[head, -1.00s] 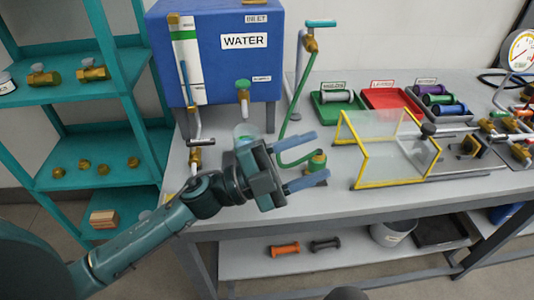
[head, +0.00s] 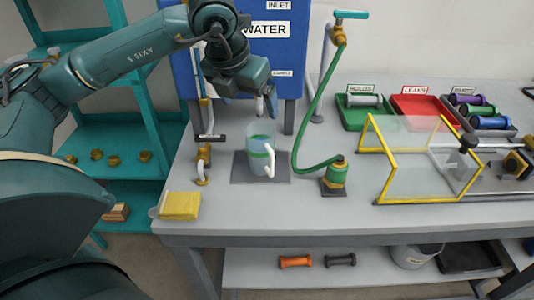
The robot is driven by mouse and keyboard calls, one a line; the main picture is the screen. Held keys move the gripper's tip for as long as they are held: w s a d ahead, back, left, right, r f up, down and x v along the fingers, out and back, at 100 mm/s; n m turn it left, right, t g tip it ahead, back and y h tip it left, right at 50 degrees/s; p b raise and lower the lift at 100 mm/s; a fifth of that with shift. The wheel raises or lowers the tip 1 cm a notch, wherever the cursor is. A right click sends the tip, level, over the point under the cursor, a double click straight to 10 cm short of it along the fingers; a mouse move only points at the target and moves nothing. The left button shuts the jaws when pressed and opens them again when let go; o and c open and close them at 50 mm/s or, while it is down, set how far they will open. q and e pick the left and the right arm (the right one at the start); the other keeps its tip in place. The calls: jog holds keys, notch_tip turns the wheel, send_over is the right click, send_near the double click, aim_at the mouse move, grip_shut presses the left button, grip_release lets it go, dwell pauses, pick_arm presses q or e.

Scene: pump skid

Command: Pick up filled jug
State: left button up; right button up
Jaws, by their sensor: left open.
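The jug (head: 258,150) is clear with a green band and a white handle on its right side. It stands upright on a dark square mat (head: 241,172) on the bench, below the blue water tank. Liquid seems to show inside it. My left gripper (head: 270,101) is above the jug and slightly right of it, pointing down, open and apart from the jug. My right gripper is not in view.
The blue tank (head: 297,70) stands behind the jug. A green hose (head: 305,115) runs to a brass-and-green fitting (head: 335,176) right of the jug. A yellow-framed clear guard (head: 420,165) stands further right. A yellow sponge-like block (head: 180,205) lies at the front left edge.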

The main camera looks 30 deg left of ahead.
pick_arm(q)
send_near(258, 130)
jog(key=s+d+f, duration=0.1)
jog(key=d+f, duration=0.1)
jog(key=shift+p+x, duration=0.85)
jog(key=shift+x, duration=1.7)
jog(key=shift+s, duration=0.15)
jog(key=c, duration=1.6)
jog(key=shift+c, duration=0.9)
jog(key=shift+r, duration=0.15)
